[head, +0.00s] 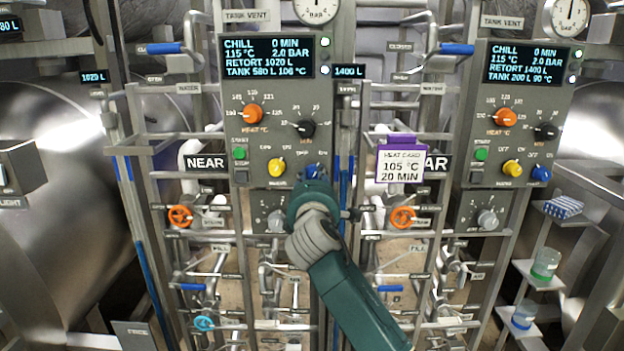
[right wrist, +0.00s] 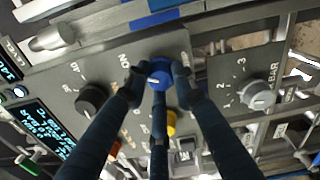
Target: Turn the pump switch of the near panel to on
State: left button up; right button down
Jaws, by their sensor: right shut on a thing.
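The near panel (head: 229,106) is the grey panel ahead of me, beside a sign reading NEAR. Low on it are a yellow knob (head: 277,167) and a blue knob (head: 315,171). My right gripper (head: 314,184) reaches up to the blue knob and partly covers it. In the right wrist view the fingers (right wrist: 158,82) are shut around the blue knob (right wrist: 159,75). The knob's own name label is hidden or unreadable. My left gripper is not in view.
An orange heat knob (head: 253,113) and a black knob (head: 304,129) sit above on the panel, and a grey knob (head: 276,221) below. A heat card (head: 401,165) hangs to the right. A similar second panel (head: 520,95) stands farther right. Pipes and valves surround both panels.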

jog(key=shift+d+r, duration=0.2)
jog(key=shift+r, duration=0.15)
jog(key=c, duration=1.5)
grip_release()
jog(key=shift+o, duration=0.3)
jog(key=shift+d+f, duration=0.15)
jog(key=shift+f, duration=0.05)
jog(key=shift+s+f, duration=0.1)
jog(key=shift+s, duration=0.2)
jog(key=s, duration=1.1)
jog(key=shift+s, duration=0.2)
